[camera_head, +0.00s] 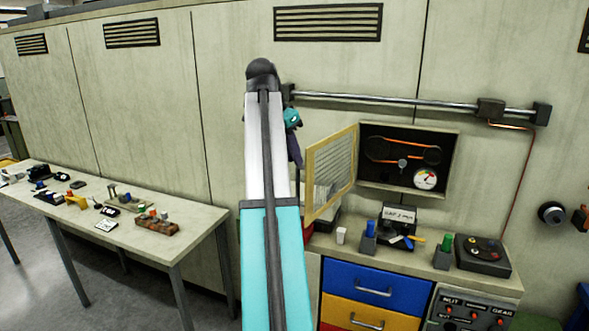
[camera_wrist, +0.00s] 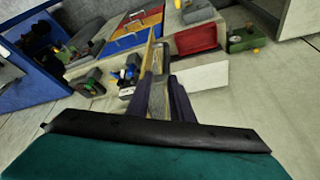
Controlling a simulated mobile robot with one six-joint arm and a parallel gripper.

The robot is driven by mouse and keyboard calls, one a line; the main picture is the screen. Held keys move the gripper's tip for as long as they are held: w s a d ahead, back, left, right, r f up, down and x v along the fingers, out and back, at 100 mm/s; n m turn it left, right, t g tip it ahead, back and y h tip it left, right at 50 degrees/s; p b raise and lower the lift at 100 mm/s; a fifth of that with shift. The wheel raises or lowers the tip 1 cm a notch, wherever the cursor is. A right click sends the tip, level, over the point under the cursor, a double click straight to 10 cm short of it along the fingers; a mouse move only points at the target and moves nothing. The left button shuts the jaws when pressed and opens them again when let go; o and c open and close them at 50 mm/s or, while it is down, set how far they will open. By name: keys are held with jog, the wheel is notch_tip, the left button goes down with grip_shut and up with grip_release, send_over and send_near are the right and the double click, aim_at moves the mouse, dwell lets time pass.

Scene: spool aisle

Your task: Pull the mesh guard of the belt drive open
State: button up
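The mesh guard (camera_head: 331,172) is a yellow-framed panel, swung out to the left from the wall recess. My gripper (camera_head: 297,152) is at the guard's outer left edge, partly hidden by my arm. In the wrist view my gripper's two dark fingers (camera_wrist: 167,88) stand close together. The guard's yellow frame (camera_wrist: 149,52) and a greyish part at its edge run between them, and the fingers look closed on it. The exact contact is hard to see.
Blue (camera_head: 363,284) and yellow drawers are beneath. A metal rail (camera_head: 400,100) runs above. A cluttered table (camera_head: 190,235) stands left.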

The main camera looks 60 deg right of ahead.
jog(key=shift+b+v, duration=0.55)
jog(key=shift+v, duration=1.75)
jog(key=shift+a+f, duration=0.1)
jog(key=shift+a, duration=0.1)
